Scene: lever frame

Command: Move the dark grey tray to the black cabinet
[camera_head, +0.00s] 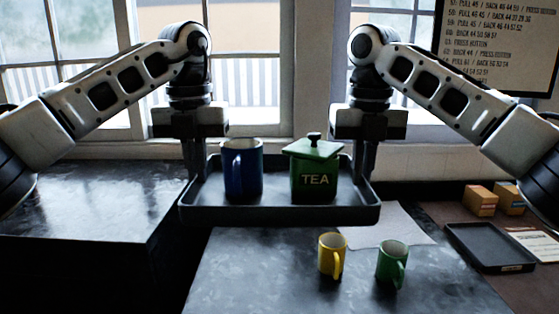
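The dark grey tray (280,212) is level in the middle of the view, above and behind the grey table. It carries a blue mug (242,168) on its left and a green tin marked TEA (316,172) on its right, both upright. My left gripper (196,162) points down onto the tray's left rim, shut on it. My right gripper (364,162) is shut on the right rim in the same way. The fingertips are partly hidden by the rim. A black cabinet (75,205) with a bare, glossy dark top stands at the left.
A grey table (250,285) in front holds a yellow mug (331,256), a green mug (391,262) and a pale sheet (395,225). At the right, a brown surface holds another dark tray (488,246) and two small orange boxes (480,200). Windows and a wall stand behind.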

